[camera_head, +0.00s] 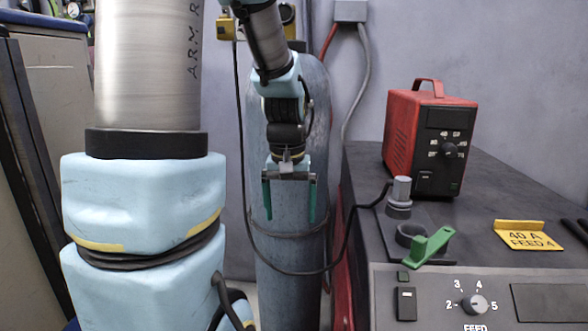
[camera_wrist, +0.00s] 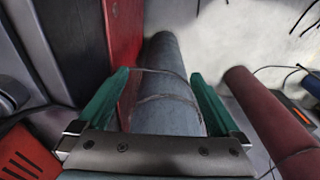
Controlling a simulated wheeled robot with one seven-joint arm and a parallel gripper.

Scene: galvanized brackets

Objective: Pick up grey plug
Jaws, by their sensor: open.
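The grey plug (camera_head: 399,196) stands upright on the dark bench top in the head view, right of my gripper. A dark cable runs from it down to the left. I cannot make the plug out in the wrist view. My gripper (camera_head: 290,203) hangs with its green fingers pointing down, in front of a blue-grey gas cylinder and left of the bench. In the wrist view my gripper (camera_wrist: 160,95) is open, its two fingers wide apart with nothing held between them. The cylinder (camera_wrist: 165,60) shows beyond the fingers.
A dark ring socket with a green lever (camera_head: 428,246) sits just in front of the plug. A red box with a dial (camera_head: 402,130) stands behind it. A yellow sign (camera_head: 527,237) lies right. The blue-grey cylinder (camera_head: 290,255) and looping cable are close to my gripper.

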